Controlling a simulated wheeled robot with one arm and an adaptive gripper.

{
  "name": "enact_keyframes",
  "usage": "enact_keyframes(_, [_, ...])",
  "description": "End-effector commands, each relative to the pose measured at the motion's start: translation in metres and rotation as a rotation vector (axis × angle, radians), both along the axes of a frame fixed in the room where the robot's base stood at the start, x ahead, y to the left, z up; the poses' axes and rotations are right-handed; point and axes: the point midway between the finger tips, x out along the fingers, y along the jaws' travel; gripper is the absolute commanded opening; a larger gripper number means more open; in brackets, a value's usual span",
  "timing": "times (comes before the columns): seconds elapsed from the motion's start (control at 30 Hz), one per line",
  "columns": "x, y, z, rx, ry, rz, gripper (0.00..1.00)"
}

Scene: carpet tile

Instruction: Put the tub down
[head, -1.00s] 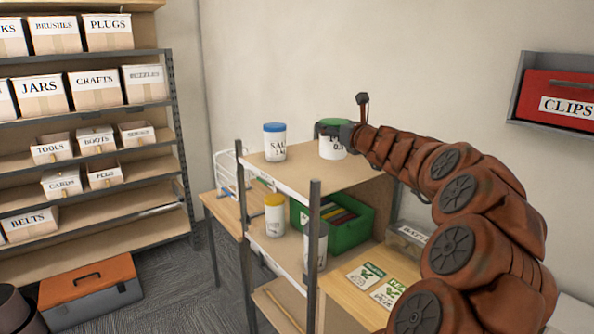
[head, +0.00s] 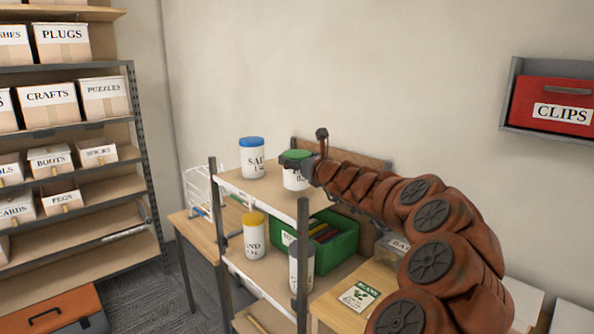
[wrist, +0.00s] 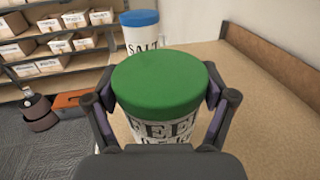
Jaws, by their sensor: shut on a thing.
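The tub (head: 296,178) is white with a green lid and black lettering. It is upright at the top shelf of the small rack, and I cannot tell whether its base touches the board. My gripper (head: 298,160) is shut on it just below the lid. In the wrist view the gripper (wrist: 162,95) has a finger on each side of the tub (wrist: 160,84), which hides the board under it. The top shelf board (head: 238,184) is tan with a white front edge.
A blue-lidded salt tub (head: 252,158) stands to the left on the same board; it also shows behind in the wrist view (wrist: 141,32). A yellow-lidded tub (head: 255,236) and a green crate (head: 342,241) sit one shelf lower. The board (wrist: 255,110) is clear to the right.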

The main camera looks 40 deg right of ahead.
Motion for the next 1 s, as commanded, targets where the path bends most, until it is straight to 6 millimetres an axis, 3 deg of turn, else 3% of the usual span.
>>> enact_keyframes(0.2, [0.001,0.001,-0.025,0.002,-0.003,0.002,0.23])
enact_keyframes(0.63, [0.001,0.001,-0.031,0.002,-0.002,0.002,0.23])
enact_keyframes(0.67, [0.001,0.001,-0.031,0.001,-0.002,0.002,0.84])
enact_keyframes(0.83, [0.001,0.001,-0.031,0.001,-0.001,0.002,1.00])
enact_keyframes(1.0, [0.001,0.001,-0.031,0.001,0.000,0.002,1.00])
